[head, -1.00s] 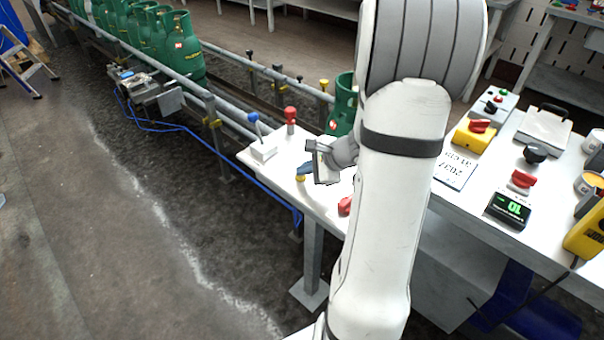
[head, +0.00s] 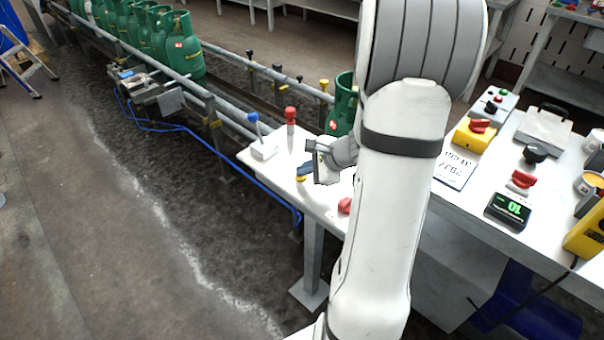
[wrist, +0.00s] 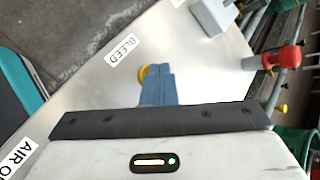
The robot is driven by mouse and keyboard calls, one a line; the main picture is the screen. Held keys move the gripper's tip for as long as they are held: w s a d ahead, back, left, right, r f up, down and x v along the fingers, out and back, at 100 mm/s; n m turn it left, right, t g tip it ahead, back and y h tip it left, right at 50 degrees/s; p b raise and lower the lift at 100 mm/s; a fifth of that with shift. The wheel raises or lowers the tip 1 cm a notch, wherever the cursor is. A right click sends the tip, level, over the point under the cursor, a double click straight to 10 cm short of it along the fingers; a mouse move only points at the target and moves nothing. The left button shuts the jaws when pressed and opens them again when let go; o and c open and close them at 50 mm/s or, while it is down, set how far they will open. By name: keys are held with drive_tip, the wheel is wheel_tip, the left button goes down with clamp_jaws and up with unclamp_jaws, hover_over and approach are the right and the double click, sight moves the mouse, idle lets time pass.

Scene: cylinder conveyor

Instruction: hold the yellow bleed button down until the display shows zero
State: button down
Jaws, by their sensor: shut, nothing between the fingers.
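The yellow bleed button (head: 300,179) is on the left part of the white bench, beside a "BLEED" label (wrist: 122,48) seen in the wrist view. In the wrist view only an edge of the button (wrist: 143,76) shows; the blue fingers cover the rest. My gripper (head: 305,169) is shut and empty, with its fingertips over the button (wrist: 155,72). I cannot tell how far the button is pressed. The black display (head: 508,210) on the right of the bench shows green digits that look like 10.
A blue-knobbed lever (head: 254,122) and a red-knobbed lever (head: 291,122) stand just behind the button. A red knob (head: 345,206) lies to its right. Green cylinders (head: 184,48) line the conveyor behind. A yellow box with a red switch (head: 478,130) stands further right.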

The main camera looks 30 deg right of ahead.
sight(305, 177)
drive_tip(key=shift+r+p, duration=0.6)
drive_tip(key=shift+r, duration=0.3)
drive_tip(key=shift+r, duration=0.1)
wheel_tip(305, 177, up, 5)
drive_tip(key=p, duration=0.3)
drive_tip(key=shift+p, duration=0.4)
